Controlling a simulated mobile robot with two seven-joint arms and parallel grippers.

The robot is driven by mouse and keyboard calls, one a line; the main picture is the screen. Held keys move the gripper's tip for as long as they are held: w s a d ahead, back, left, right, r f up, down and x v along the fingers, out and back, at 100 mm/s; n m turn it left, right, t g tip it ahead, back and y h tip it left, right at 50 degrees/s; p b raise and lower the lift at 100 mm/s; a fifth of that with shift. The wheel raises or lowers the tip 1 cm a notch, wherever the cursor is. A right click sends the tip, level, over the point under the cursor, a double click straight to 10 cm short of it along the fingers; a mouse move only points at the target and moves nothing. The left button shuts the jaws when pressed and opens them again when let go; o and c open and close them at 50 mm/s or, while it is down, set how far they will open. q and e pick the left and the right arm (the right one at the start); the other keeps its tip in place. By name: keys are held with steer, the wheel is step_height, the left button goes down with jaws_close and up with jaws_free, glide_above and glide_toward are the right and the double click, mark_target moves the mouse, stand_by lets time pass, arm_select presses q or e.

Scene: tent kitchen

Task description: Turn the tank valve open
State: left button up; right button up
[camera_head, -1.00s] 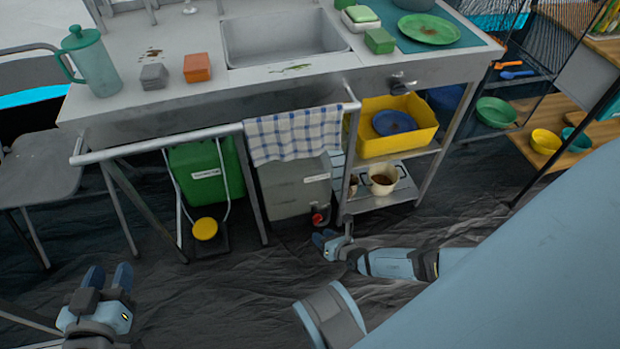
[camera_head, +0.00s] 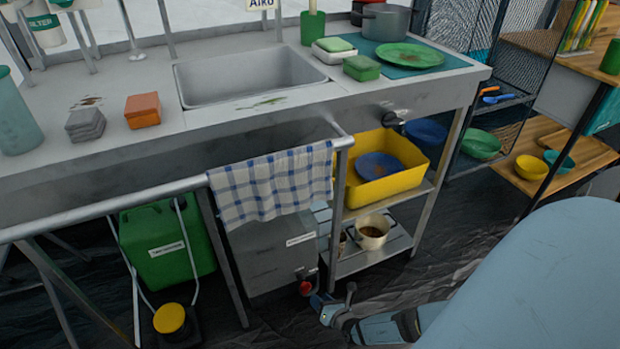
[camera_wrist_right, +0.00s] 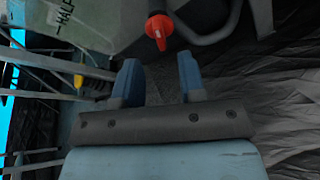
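The grey tank (camera_head: 268,262) stands on the floor under the sink counter, partly behind the checked towel. Its red valve (camera_head: 306,287) is low on the tank's right front. In the right wrist view the red valve handle (camera_wrist_right: 157,30) hangs beyond the fingertips, in line with the gap between them. My right gripper (camera_head: 320,302) is just in front of and right of the valve, low near the floor. In the wrist view its two blue fingers (camera_wrist_right: 160,75) are apart with nothing between them. The fingers appear not to touch the valve. My left gripper is out of view.
A blue-checked towel (camera_head: 272,186) hangs on the rail above the tank. Right of the tank, a metal shelf holds a yellow bin (camera_head: 408,148) and a white pot (camera_head: 372,232). A green container (camera_head: 165,243) stands left. Dark floor lies in front.

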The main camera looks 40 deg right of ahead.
mark_target(306, 287)
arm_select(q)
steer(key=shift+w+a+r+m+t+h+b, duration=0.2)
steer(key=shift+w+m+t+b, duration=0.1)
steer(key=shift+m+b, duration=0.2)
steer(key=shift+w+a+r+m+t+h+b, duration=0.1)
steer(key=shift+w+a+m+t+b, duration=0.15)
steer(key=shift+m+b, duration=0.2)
arm_select(e)
steer(key=x, duration=0.6)
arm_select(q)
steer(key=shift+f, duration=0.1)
arm_select(e)
jaws_close()
